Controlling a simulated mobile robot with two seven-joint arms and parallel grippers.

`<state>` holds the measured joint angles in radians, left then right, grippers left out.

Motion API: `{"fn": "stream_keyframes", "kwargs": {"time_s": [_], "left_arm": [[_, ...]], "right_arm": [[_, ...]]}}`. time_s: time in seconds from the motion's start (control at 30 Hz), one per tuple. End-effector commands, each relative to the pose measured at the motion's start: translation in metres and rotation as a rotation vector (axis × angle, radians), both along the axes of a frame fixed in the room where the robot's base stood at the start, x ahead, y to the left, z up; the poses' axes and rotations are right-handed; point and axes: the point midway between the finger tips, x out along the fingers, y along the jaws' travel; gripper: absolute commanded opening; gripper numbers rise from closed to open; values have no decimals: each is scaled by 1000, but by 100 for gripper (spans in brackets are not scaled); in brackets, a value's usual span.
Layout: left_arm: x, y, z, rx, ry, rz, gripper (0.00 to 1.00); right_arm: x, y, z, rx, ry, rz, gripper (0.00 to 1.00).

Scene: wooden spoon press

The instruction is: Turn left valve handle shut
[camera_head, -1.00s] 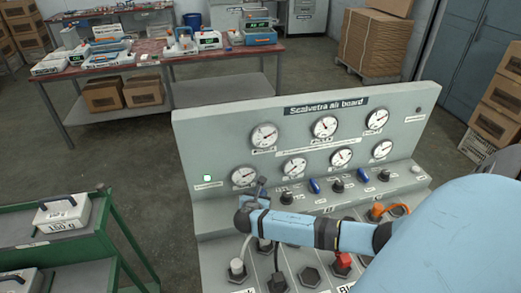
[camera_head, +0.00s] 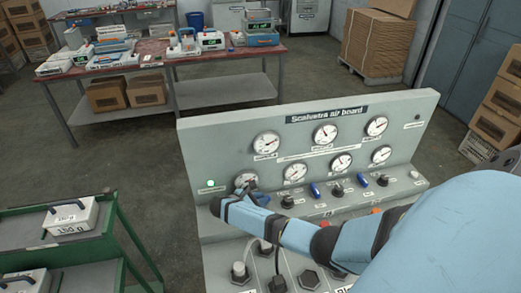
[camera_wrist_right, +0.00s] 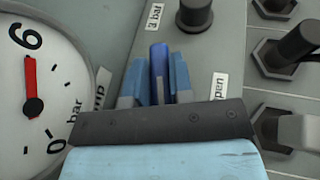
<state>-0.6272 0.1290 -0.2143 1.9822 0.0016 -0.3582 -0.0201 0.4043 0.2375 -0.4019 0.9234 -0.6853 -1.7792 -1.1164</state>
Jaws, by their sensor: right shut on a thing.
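The left valve handle (camera_wrist_right: 160,65) is a blue lever, seen in the right wrist view between the two blue fingers of my right gripper (camera_wrist_right: 155,80). The gripper is shut on it. A label with the letters "pen" (camera_wrist_right: 218,92) shows right of the fingers. My left gripper is not in view.
The grey air board (camera_head: 225,150) carries several gauges. A black knob (camera_head: 288,201) stands right of the gripper, with more blue handles (camera_head: 314,189) beyond. A small lamp (camera_head: 210,184) glows green. A green cart (camera_head: 60,215) stands at left.

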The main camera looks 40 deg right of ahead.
Motion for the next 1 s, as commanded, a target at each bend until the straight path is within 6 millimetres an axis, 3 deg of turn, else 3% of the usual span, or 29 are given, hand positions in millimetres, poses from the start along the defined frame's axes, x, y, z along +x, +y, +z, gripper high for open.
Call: {"fn": "stream_keyframes", "kwargs": {"time_s": [0.6, 0.63, 0.73, 1.0], "left_arm": [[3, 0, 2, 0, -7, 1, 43], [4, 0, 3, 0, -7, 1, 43], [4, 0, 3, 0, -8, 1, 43], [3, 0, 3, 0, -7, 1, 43]], "right_arm": [[-1, 0, -2, 3, 2, -43, 0], [-1, 0, -2, 3, 3, -43, 26], [-1, 0, -2, 3, 3, -43, 47], [0, 0, -1, 1, 1, -42, 47]]}}
